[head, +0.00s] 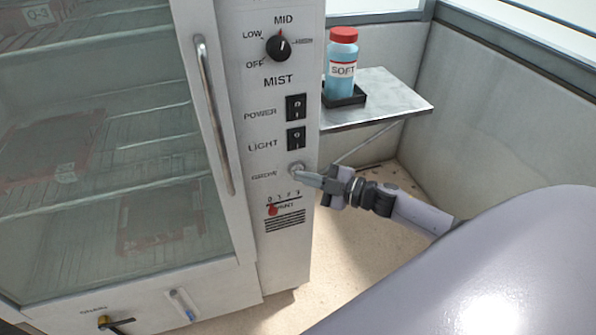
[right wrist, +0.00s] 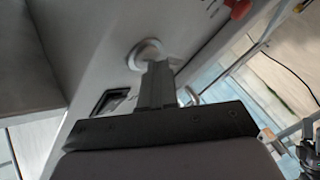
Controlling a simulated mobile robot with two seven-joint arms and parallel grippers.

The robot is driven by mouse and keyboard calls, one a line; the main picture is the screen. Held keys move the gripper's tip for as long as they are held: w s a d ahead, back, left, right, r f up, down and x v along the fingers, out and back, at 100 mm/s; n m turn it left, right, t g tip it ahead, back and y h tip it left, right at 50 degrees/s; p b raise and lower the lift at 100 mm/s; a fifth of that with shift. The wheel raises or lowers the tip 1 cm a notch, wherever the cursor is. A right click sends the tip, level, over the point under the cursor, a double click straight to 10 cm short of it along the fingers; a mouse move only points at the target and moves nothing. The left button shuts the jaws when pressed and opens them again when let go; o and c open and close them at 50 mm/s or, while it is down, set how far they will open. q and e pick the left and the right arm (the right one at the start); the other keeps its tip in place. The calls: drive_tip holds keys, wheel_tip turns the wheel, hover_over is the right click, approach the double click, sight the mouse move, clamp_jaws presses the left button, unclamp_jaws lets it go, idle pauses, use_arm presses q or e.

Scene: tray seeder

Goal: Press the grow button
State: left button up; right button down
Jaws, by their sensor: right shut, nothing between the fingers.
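The grow button (head: 297,169) is a small round metallic button on the white control panel (head: 283,250), to the right of the GROW label. My right gripper (head: 304,176) is shut and empty, with its fingertips right at the button. In the right wrist view, the shut fingers (right wrist: 156,72) point at the round, pale button rim (right wrist: 146,52) and overlap its lower edge. I cannot tell whether the button is pushed in. My left gripper is not in view.
Above the button are the LIGHT switch (head: 296,138), POWER switch (head: 296,107) and MIST knob (head: 279,47). A red slider (head: 272,210) sits below. A glass door with a handle (head: 213,115) stands left. A bottle (head: 342,65) stands on a metal shelf (head: 400,103) at right.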

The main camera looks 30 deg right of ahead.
drive_tip(key=shift+w, duration=0.15)
idle(0.4)
drive_tip(key=shift+s+a+p, duration=0.2)
drive_tip(key=shift+s+p, duration=0.35)
drive_tip(key=shift+s, duration=0.35)
drive_tip(key=shift+s, duration=0.1)
drive_tip(key=s+p, duration=0.1)
drive_tip(key=s, duration=0.1)
drive_tip(key=s+a+p, duration=0.1)
drive_tip(key=s, duration=0.1)
drive_tip(key=shift+s+a+p, duration=0.1)
drive_tip(key=shift+s+p, duration=0.25)
